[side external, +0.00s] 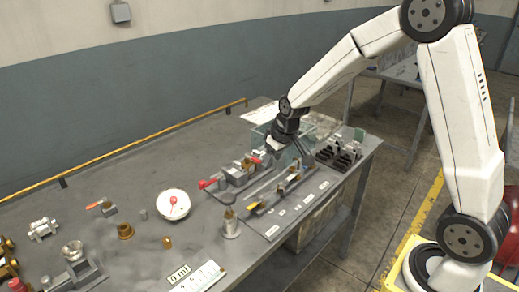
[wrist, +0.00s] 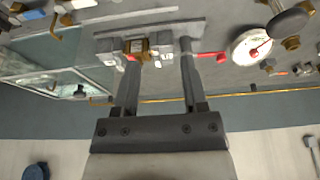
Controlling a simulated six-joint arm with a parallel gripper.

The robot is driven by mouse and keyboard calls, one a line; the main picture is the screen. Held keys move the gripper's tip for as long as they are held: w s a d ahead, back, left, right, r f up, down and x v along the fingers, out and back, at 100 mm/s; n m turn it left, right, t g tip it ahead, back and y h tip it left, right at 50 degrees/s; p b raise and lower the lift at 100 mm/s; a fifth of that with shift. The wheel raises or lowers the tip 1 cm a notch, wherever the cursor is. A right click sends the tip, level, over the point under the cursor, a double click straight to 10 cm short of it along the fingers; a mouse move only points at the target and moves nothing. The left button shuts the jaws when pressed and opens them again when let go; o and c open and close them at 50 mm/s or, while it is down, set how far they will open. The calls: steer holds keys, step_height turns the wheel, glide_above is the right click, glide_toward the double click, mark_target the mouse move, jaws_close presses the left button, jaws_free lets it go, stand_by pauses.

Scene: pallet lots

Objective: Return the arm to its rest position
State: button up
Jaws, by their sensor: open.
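My gripper (side external: 296,150) hangs at the end of the bent white arm, over the far right part of the grey bench (side external: 110,165). In the wrist view my gripper (wrist: 158,58) has its two dark fingers spread apart with nothing held between them. Beyond the fingertips lies a valve-like fixture with a brass middle (wrist: 137,48) and a red handle (wrist: 210,57). I cannot tell whether the fingertips touch it. In the side view the fixture with red ends (side external: 236,174) sits on the bench, left of and below my gripper.
A clear-walled bin (side external: 262,134) stands close behind my gripper. A black rack of parts (side external: 342,150) is to its right. A white round dish (side external: 173,204), a metal cylinder (side external: 231,224) and brass fittings (side external: 125,231) stand on the bench. A yellow rail (side external: 130,152) runs along the back edge.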

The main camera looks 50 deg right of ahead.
steer(key=s+a, duration=0.3)
steer(key=s, duration=0.5)
steer(key=s+a+f+g, duration=0.1)
steer(key=s+a, duration=0.2)
steer(key=s, duration=0.6)
steer(key=shift+s+a, duration=0.2)
steer(key=shift+s, duration=0.1)
